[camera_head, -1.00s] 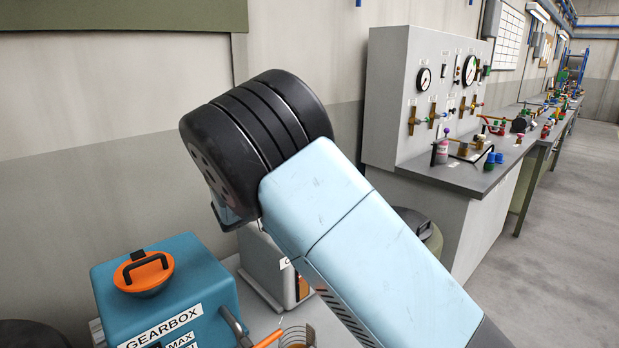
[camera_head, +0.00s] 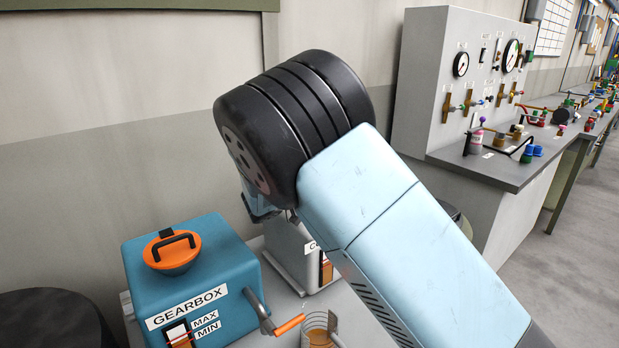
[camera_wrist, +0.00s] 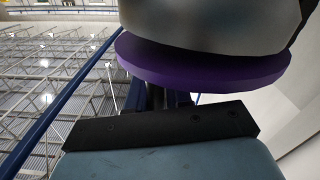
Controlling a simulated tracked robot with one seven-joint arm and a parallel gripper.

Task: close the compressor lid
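A pale grey box (camera_head: 298,258) stands on the bench behind my arm. Its label begins with "C", the rest is hidden; it looks like the compressor. My arm covers its top in the head view, so its lid cannot be seen there. In the wrist view a purple disc (camera_wrist: 200,66) under a rounded grey part is close above a black bar that seems part of my gripper (camera_wrist: 165,126). I cannot tell whether they touch. In the head view a bit of my gripper (camera_head: 260,207) shows below my black wrist, above the grey box. Its fingers are mostly hidden.
A blue gearbox (camera_head: 196,280) with an orange lid (camera_head: 173,253) and side crank stands left of the grey box. A gauge panel (camera_head: 455,85) and a long workbench (camera_head: 510,170) stand at right. The wall is behind.

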